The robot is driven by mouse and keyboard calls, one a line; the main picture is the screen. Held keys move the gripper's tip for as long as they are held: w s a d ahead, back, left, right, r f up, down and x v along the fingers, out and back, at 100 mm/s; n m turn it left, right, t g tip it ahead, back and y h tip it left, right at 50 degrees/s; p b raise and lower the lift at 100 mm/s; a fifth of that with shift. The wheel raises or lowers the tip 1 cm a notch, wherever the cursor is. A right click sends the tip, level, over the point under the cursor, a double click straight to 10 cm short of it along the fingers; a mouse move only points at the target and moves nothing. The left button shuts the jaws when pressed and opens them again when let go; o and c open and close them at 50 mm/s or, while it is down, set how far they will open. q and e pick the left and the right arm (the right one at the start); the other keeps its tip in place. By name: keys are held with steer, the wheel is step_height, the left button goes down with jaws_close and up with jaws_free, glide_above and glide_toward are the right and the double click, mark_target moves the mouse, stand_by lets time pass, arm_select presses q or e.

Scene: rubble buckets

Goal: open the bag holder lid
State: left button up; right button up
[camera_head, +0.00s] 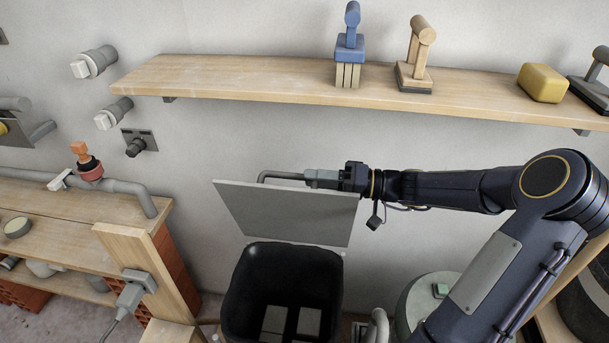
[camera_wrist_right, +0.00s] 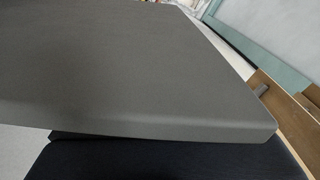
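The bag holder (camera_head: 240,300) is a dark open-topped bin in the lower middle of the head view, with a few grey blocks inside it. Its flat grey lid (camera_head: 285,218) stands raised and tilted behind the opening, so the inside shows. My right gripper (camera_head: 312,178) is at the lid's top edge, reaching in from the right. A bent grey rod extends left from the gripper. I cannot tell whether the fingers are open or touch the lid. In the right wrist view the grey lid (camera_wrist_right: 130,70) fills much of the picture, with no fingers showing. My left gripper is out of view.
A wooden shelf (camera_head: 230,78) runs along the wall above, holding a blue-handled brush (camera_head: 350,42), a wooden-handled tool (camera_head: 417,60) and a yellow block (camera_head: 541,83). A workbench (camera_head: 60,220) with pipes stands at the left. A round greenish container (camera_head: 412,300) is partly hidden behind my right arm.

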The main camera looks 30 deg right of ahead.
steer(key=shift+x, duration=1.25)
jaws_close()
